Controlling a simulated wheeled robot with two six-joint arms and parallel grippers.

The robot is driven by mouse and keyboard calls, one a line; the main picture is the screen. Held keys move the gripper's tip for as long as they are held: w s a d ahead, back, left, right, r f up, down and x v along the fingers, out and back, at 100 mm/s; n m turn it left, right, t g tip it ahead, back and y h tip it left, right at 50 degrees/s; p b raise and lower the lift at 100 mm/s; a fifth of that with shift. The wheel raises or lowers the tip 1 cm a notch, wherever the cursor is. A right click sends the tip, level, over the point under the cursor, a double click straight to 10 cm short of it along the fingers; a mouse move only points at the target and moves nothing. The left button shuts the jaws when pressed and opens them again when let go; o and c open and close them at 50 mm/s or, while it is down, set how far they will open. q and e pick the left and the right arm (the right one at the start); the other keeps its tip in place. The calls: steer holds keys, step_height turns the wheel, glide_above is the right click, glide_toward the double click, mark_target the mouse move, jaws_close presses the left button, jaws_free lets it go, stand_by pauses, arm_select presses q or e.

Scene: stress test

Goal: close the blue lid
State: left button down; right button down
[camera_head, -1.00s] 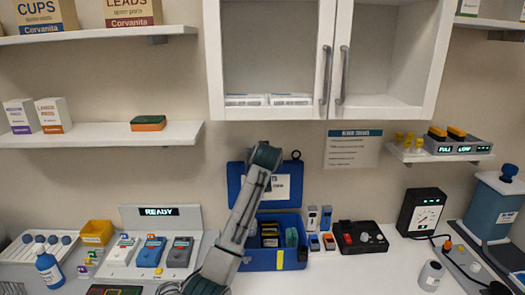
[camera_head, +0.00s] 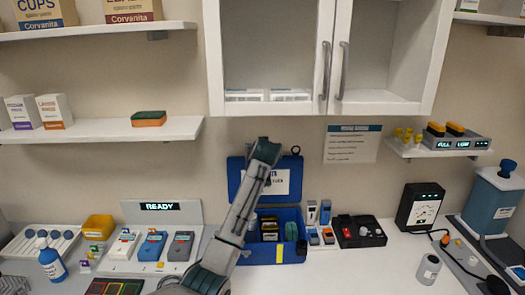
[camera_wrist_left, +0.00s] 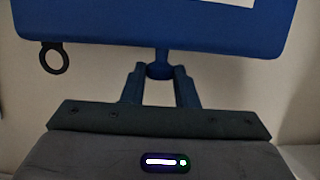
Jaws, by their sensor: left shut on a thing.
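The blue lid (camera_head: 236,172) stands raised and open at the back of the blue box (camera_head: 262,257) on the counter. A white label on it is partly covered by my left arm. In the left wrist view the blue lid (camera_wrist_left: 220,30) fills the top, with a small blue knob (camera_wrist_left: 158,70) on its edge. My left gripper (camera_wrist_left: 158,84) is shut on that knob. In the head view its fingertips are hidden behind my arm, near the lid's upper edge. My right gripper is in neither view.
Dark and yellow items and a teal one lie inside the box. A black ring (camera_head: 295,150) hangs by the lid's right edge. A black tray (camera_head: 372,240) and small upright items stand to the right. A wall cabinet (camera_head: 330,100) hangs above.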

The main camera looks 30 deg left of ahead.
arm_select(q)
steer(key=s+d+f+t+y+b, duration=0.2)
steer(key=s+d+f+t+b, duration=0.2)
steer(key=s+b, duration=0.7)
steer(key=d+b, duration=0.2)
steer(key=shift+d+f+t+y, duration=0.15)
steer(key=shift+d+t+y, duration=0.15)
steer(key=shift+d+t, duration=0.1)
